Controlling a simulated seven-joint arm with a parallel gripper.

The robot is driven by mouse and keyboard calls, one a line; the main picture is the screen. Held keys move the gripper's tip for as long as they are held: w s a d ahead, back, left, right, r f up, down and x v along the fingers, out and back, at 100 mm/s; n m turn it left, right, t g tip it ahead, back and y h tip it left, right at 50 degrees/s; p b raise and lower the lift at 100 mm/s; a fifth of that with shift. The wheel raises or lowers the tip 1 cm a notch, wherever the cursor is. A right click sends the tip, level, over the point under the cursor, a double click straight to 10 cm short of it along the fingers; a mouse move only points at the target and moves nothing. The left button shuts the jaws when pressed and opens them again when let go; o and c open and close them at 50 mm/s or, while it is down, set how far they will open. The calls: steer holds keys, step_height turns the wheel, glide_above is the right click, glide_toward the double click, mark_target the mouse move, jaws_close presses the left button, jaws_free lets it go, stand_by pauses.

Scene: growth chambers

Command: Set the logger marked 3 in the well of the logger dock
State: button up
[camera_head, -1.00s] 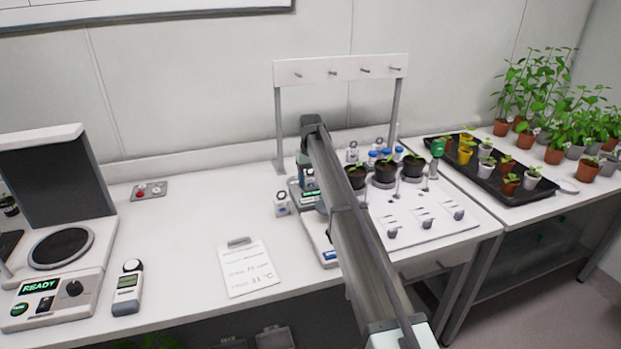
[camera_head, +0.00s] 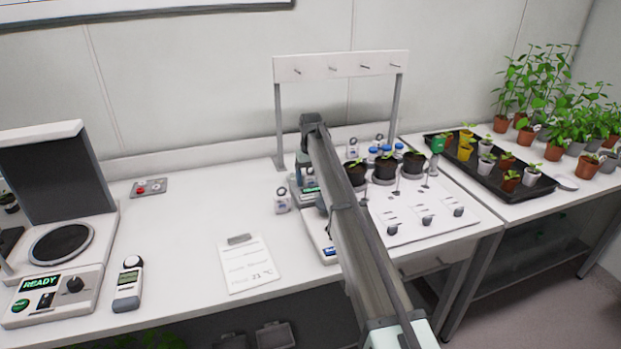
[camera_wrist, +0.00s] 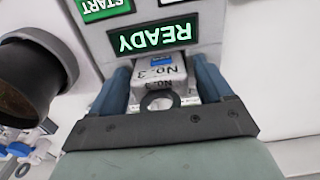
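The logger marked 3 (camera_wrist: 160,72) is a small white block with a blue patch, "No. 3" lettering and a dark ring. In the wrist view it sits between the fingers of my gripper (camera_wrist: 162,75), which look open, with a narrow gap on the right side. The logger dock (camera_wrist: 150,37) is right beyond it, with a lit green READY display and a green START button. How deep the logger sits in the well is hidden.
Another white logger (camera_head: 282,202) stands left of the dock. Dark plant pots (camera_head: 385,168) and blue-capped bottles stand close on the right. A peg rack (camera_head: 341,66) rises behind. A clipboard sheet (camera_head: 250,265) lies in front; the bench left of it is mostly clear.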

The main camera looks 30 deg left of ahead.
steer(key=shift+o, duration=0.9)
steer(key=shift+r, duration=0.1)
